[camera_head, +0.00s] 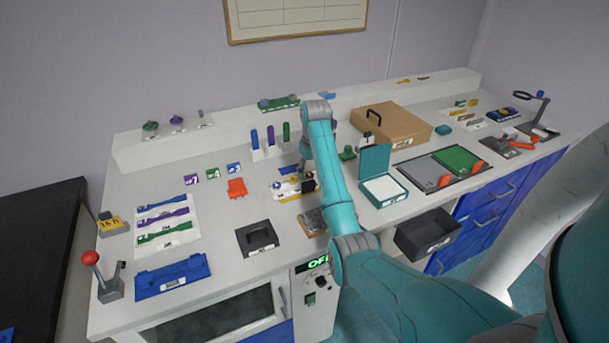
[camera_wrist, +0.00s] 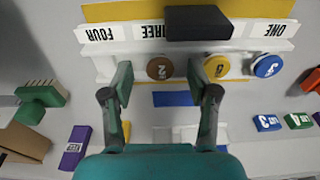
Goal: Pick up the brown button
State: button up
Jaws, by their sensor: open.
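The brown button (camera_wrist: 160,68) is a round disc marked 2. It sits in a white rack (camera_wrist: 140,47) in the wrist view, in a row with a yellow button (camera_wrist: 216,67) and a blue button (camera_wrist: 267,66). My gripper (camera_wrist: 159,82) is open, with one finger on each side of the brown button in the picture. The right finger lies between the brown and yellow buttons. I cannot tell how far the fingertips are above it. In the head view my gripper (camera_head: 308,178) is over the rack area and the brown button cannot be made out.
A black block (camera_wrist: 198,22) stands on the rack just beyond the buttons. A blue strip (camera_wrist: 176,99) lies on the near side. In the head view a teal open box (camera_head: 384,190) stands to the right and an orange piece (camera_head: 237,187) lies to the left.

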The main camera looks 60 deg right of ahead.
jog(key=c, duration=0.9)
